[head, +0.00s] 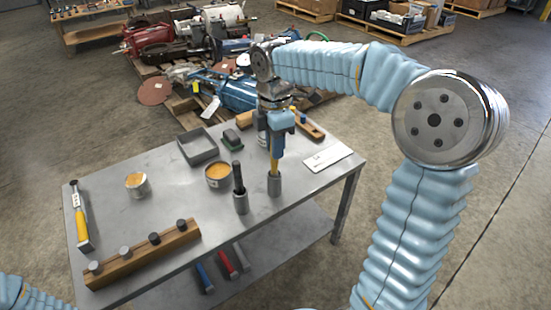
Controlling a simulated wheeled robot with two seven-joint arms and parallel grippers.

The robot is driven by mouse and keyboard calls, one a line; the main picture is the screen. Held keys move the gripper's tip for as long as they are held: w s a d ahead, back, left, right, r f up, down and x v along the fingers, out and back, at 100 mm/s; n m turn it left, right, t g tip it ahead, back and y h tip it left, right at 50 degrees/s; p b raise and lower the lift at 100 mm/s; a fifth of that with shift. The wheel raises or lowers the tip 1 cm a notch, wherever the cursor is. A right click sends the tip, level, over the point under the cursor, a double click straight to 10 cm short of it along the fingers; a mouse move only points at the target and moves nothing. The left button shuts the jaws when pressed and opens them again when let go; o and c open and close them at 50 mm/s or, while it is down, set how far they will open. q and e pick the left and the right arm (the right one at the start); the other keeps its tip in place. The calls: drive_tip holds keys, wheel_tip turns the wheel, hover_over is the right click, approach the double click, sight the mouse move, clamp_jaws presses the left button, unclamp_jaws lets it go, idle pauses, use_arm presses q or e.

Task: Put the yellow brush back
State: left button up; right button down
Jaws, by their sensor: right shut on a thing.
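The yellow brush (274,164) stands nearly upright, its lower end inside or just over the mouth of a grey cup (274,187) near the table's right front. Whether it touches the bottom cannot be seen. My right gripper (281,128) is above that cup, shut on the upper part of the brush. A second grey cup (241,204) just left of it holds a dark-handled tool (238,177). My left gripper is out of view; only a piece of the left arm's sleeve shows at the bottom left corner.
Machinery on pallets (225,90) stands behind.

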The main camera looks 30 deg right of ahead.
drive_tip(key=shift+f, duration=1.6)
drive_tip(key=c, duration=1)
unclamp_jaws()
wheel_tip(320, 180, up, 12)
drive_tip(key=shift+r+p, duration=0.15)
drive_tip(key=shift+p, duration=0.9)
